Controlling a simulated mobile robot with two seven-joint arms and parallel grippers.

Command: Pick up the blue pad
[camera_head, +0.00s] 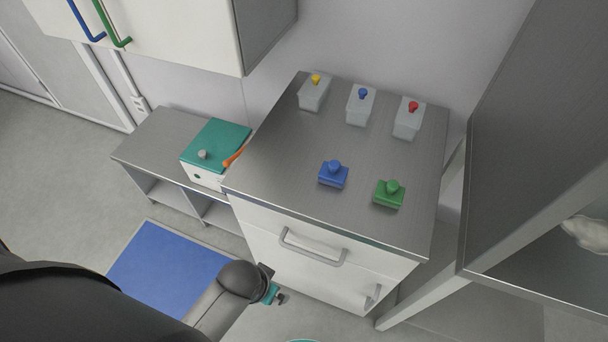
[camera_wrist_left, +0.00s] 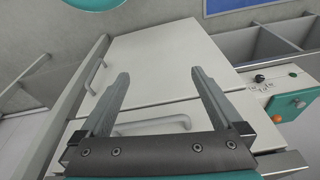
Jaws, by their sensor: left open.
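The blue pad (camera_head: 333,177), a small block with a round knob on top, sits on the metal top of the drawer cabinet (camera_head: 270,165), near its front half. A green pad (camera_head: 389,196) of the same shape sits to its right. My left gripper (camera_head: 273,285) is below the counter level, in front of the cabinet's drawers, well apart from the blue pad. In the left wrist view its two fingers (camera_wrist_left: 159,74) are spread with nothing between them, facing the drawer fronts. The blue pad does not show there. My right gripper is not in view.
A teal-topped box (camera_head: 217,145) is on the lower bench at left. Drawer handles (camera_head: 312,252) stick out in front. A tall shelf (camera_head: 535,150) bounds the right.

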